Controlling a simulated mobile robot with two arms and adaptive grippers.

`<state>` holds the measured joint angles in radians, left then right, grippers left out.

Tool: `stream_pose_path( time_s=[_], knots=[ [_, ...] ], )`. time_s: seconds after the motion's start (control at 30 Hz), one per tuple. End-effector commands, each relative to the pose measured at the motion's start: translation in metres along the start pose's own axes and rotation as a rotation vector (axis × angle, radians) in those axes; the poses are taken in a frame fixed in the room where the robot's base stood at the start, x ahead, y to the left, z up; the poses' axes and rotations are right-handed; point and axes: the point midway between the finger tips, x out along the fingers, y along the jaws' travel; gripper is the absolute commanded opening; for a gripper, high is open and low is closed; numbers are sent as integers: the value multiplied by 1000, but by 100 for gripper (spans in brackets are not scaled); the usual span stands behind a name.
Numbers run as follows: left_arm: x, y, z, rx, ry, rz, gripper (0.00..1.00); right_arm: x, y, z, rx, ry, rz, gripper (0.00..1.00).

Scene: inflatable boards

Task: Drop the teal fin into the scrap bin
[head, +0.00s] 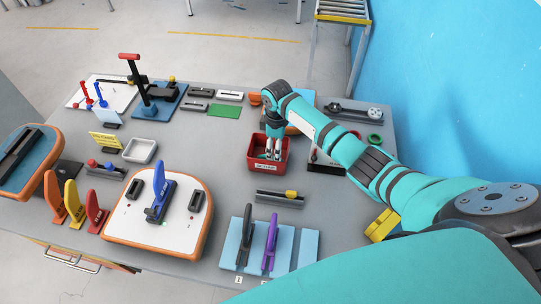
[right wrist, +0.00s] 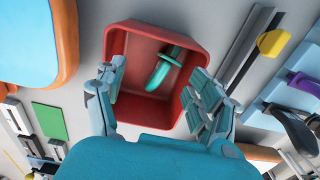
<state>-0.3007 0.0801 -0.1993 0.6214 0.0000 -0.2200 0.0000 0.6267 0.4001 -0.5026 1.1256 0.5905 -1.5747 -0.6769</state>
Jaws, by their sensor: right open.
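The red scrap bin (head: 255,163) stands on the table near the middle of the head view, with a label on its front. It also shows in the right wrist view (right wrist: 126,42). The teal fin (right wrist: 165,68) lies inside the bin, on its floor, tilted in that view. My right gripper (head: 273,154) points down over the bin. Its fingers (right wrist: 158,98) are spread apart with nothing between them, one on each side of the bin in the right wrist view. The fin is apart from the fingers. My left gripper is out of view.
A white board with orange edge (head: 124,221) holds a blue fin (head: 161,195). Orange, yellow and red fins stand left of it. A light-blue rack (head: 308,246) holds dark and purple fins. A white tray (head: 140,150) is empty.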

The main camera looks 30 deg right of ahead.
Motion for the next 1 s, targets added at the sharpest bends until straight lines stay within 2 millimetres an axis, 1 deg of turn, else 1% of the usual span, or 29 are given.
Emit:
stream_pose_path(
  time_s=[0.13, 0.23, 0.37, 0.5, 0.6, 0.7, 0.83, 1.0],
  knots=[
    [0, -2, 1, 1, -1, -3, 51, -5, 0, 0, -1, 1, -1, 72],
    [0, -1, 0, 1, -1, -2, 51, -18, 1, -1, -1, 2, 2, 72],
    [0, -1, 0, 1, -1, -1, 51, -45, 1, -1, -1, 4, 2, 72],
    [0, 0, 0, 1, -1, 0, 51, -76, 2, -1, 0, 3, 3, 72],
    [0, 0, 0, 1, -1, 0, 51, -94, 1, 0, -1, 2, 2, 72],
    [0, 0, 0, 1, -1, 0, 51, -107, 2, 0, 0, 1, 2, 72],
    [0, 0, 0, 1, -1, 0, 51, -117, 1, 0, 0, 0, 0, 72],
    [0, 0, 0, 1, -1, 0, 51, -120, 1, 0, 1, 0, -1, 72]
  ],
)
